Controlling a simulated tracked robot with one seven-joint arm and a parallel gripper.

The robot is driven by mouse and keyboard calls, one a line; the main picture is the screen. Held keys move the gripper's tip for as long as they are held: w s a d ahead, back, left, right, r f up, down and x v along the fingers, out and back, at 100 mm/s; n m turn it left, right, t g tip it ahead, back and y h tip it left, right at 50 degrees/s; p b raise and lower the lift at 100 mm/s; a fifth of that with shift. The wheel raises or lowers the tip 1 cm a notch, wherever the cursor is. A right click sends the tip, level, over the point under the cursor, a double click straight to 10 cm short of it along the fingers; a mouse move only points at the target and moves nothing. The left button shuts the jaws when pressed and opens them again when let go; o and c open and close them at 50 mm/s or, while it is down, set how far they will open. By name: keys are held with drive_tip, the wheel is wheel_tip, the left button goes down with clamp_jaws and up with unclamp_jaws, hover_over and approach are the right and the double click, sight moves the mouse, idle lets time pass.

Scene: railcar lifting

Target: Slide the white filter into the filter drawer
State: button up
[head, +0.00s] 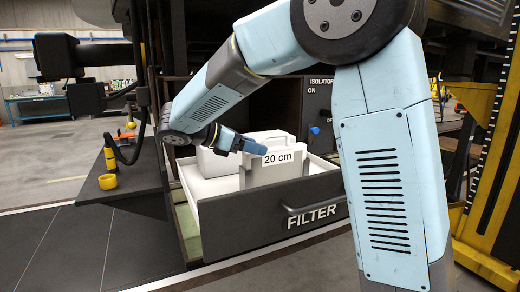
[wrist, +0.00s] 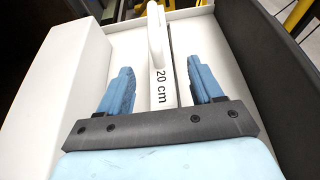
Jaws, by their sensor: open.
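The filter drawer (head: 270,222), dark-fronted and labelled FILTER, is pulled out. A white piece marked "20 cm" (head: 276,172) stands upright inside it, and a larger white block (head: 215,163) sits to its left. I cannot tell for certain which is the white filter. In the wrist view the marked piece (wrist: 158,60) rises between the blue fingers of my gripper (wrist: 159,78), and the larger block (wrist: 55,75) fills the left side. My gripper (head: 250,147) is open, its fingers apart on either side of the marked piece, with gaps visible.
The drawer's dark front wall (wrist: 255,70) is close on the right in the wrist view. An isolator panel (head: 318,110) with a blue switch stands behind the drawer. A dark side shelf (head: 125,180) holds a yellow cup (head: 107,182). A yellow frame (head: 490,200) stands at right.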

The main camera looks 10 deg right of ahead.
drive_tip(key=v, duration=1)
drive_tip(key=shift+a, duration=0.15)
